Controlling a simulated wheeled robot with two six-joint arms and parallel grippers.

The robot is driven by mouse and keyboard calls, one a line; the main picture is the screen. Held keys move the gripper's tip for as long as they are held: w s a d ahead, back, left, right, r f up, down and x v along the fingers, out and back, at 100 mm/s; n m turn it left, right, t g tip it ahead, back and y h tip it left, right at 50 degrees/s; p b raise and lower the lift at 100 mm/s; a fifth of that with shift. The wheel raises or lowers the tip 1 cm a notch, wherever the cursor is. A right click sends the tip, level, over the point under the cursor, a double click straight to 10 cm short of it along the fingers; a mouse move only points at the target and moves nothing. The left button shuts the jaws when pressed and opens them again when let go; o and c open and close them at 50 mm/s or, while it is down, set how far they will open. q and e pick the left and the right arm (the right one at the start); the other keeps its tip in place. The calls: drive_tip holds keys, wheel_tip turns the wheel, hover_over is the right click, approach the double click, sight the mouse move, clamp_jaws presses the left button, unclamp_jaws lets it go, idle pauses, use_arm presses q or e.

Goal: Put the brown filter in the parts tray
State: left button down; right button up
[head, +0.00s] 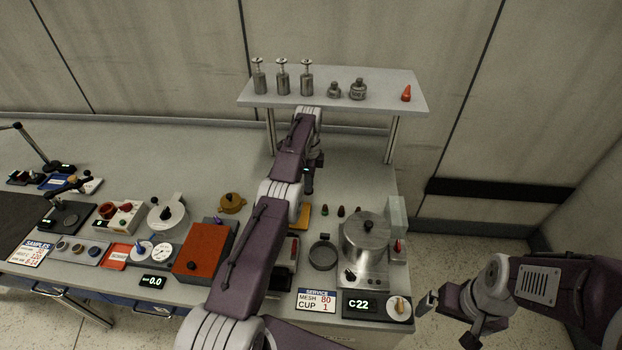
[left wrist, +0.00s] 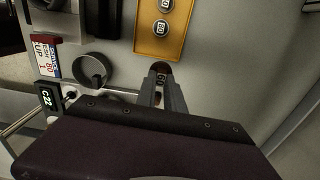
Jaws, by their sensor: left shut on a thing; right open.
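My left gripper (head: 308,188) reaches over the bench in front of the shelf; its fingers also show in the left wrist view (left wrist: 162,92). They are shut on a small round brown filter (left wrist: 160,67), marked with what looks like 50. An orange tray (left wrist: 145,47) lies close by in the left wrist view, with round grey pieces in it. The filter is outside this tray, near its end. In the head view my arm partly covers the orange tray (head: 305,212) and hides the filter. My right gripper (head: 446,320) is open and empty, off the bench's right edge.
A raised shelf (head: 380,93) with metal weights and a red cone stands behind. A metal pot machine (head: 365,240) and a dark ring (head: 323,253) stand at right. A red-orange box (head: 198,250) lies left of my arm. Open bench lies at the back left.

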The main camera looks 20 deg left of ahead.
use_arm(q)
drive_tip(key=shift+s+a+f, duration=0.1)
drive_tip(key=shift+a+f, duration=0.25)
drive_tip(key=shift+f, duration=0.05)
drive_tip(key=shift+a+f, duration=0.1)
drive_tip(key=shift+f, duration=0.6)
drive_tip(key=f, duration=0.1)
drive_tip(key=s+f, duration=0.1)
drive_tip(key=shift+a+f, duration=0.2)
drive_tip(key=shift+f, duration=0.1)
drive_tip(key=shift+s+a+f+b, duration=0.1)
drive_tip(key=shift+f+b, duration=0.5)
drive_tip(key=shift+f, duration=0.3)
drive_tip(key=shift+s+a+f+b, duration=0.1)
drive_tip(key=shift+f+b, duration=0.45)
drive_tip(key=shift+f, duration=0.35)
drive_tip(key=shift+f, duration=0.1)
drive_tip(key=shift+f+b, duration=0.45)
drive_tip(key=shift+f, duration=0.15)
